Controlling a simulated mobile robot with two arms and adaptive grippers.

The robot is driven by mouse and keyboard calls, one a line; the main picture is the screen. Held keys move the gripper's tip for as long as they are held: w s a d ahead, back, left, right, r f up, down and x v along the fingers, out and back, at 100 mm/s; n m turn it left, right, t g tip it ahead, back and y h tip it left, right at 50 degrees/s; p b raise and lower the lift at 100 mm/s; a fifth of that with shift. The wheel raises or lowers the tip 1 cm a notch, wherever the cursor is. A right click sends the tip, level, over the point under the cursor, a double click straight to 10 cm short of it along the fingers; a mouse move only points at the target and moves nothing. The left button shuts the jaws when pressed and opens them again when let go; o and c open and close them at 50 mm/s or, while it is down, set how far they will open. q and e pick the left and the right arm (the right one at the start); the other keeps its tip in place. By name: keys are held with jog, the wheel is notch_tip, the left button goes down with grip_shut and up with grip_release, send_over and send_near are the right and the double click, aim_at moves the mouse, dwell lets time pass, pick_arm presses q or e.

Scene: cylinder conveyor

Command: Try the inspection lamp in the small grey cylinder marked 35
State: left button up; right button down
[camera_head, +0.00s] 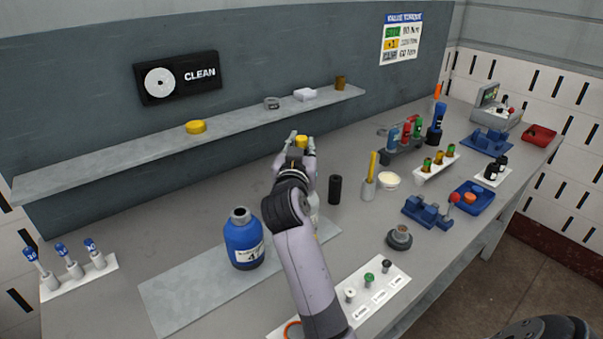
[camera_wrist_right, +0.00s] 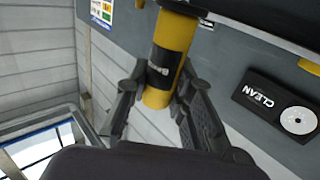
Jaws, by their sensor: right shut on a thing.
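My right gripper (camera_head: 301,143) reaches in over the middle of the bench and is shut on a yellow, black-banded cylindrical tool, likely the inspection lamp (camera_wrist_right: 170,45). Its yellow end (camera_head: 301,140) shows between the fingertips in the head view. In the right wrist view the fingers (camera_wrist_right: 162,78) close on it from both sides. A pale grey piece (camera_head: 315,205) shows beside my right forearm. It may be the small grey cylinder, but my arm hides most of it and no mark is readable. My left gripper is not in view.
A blue bottle-shaped cylinder (camera_head: 240,255) stands on the grey mat (camera_head: 185,290) left of my arm. A black cylinder (camera_head: 335,190) stands right of the gripper. A wall shelf (camera_head: 235,118) runs behind. Several racks and trays fill the right side.

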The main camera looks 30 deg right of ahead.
jog(key=shift+r+p, duration=4.05)
jog(key=shift+r, duration=1)
